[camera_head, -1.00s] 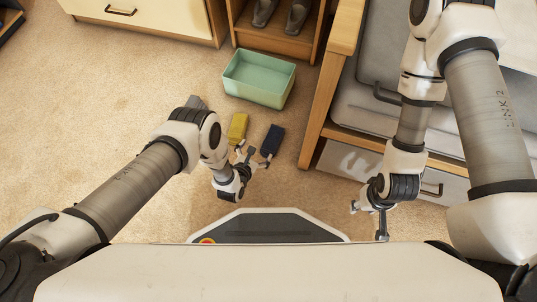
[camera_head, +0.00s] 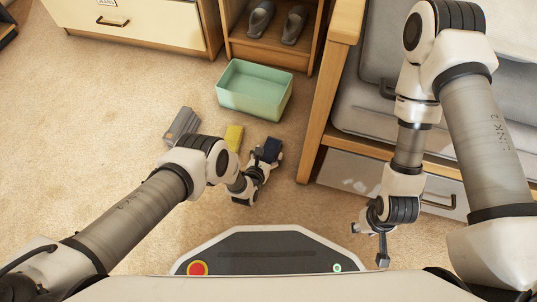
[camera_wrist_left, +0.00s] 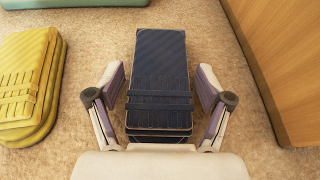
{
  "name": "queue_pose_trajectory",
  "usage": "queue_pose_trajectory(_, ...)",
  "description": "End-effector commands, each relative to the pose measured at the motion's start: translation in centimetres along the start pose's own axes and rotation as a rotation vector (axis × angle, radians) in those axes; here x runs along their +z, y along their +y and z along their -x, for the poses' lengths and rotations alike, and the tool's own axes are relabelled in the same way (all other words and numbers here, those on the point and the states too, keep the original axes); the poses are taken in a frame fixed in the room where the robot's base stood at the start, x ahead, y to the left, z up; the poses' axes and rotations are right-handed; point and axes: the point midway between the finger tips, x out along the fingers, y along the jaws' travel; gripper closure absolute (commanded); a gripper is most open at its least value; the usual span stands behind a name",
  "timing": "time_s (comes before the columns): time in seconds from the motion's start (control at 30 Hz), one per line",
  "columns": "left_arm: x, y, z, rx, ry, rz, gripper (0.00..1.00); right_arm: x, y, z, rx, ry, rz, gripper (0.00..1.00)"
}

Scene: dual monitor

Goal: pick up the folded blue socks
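The folded blue socks (camera_head: 271,149) lie on the carpet right of the yellow folded socks. They also show in the left wrist view (camera_wrist_left: 160,75), a dark navy bundle with ribbed bands near its close end. My left gripper (camera_head: 264,160) is at the bundle. In the left wrist view its fingers (camera_wrist_left: 160,88) are open, one on each side of the near part of the socks, with small gaps visible.
Yellow folded socks (camera_head: 233,138) lie just left of the blue ones, and grey folded socks (camera_head: 182,126) further left. A green bin (camera_head: 254,92) stands behind them. Carpet at the left is clear.

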Motion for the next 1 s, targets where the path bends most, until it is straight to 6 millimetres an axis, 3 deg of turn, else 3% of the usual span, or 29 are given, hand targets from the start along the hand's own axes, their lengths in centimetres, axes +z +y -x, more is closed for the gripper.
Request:
queue_pose_trajectory(0.17, -0.1, 0.0, 0.0, 0.000, 0.004, 0.000, 0.64, 0.0, 0.0, 0.0, 0.000, -0.001, 0.000, 0.60)
queue_pose_trajectory(0.63, 0.0, 0.0, 0.2, 0.000, 0.007, 0.001, 0.65, 0.1, 0.0, 0.3, 0.000, -0.001, 0.000, 0.60)
queue_pose_trajectory(0.97, 3.8, 0.1, 1.8, 0.000, 0.006, 0.000, 0.66, 0.2, -0.1, 3.7, -0.001, -0.005, 0.006, 0.60)
queue_pose_trajectory(1.0, 3.1, 0.5, 2.6, 0.002, 0.009, 0.001, 0.66, 0.2, -0.1, 3.9, -0.001, -0.006, 0.007, 0.60)
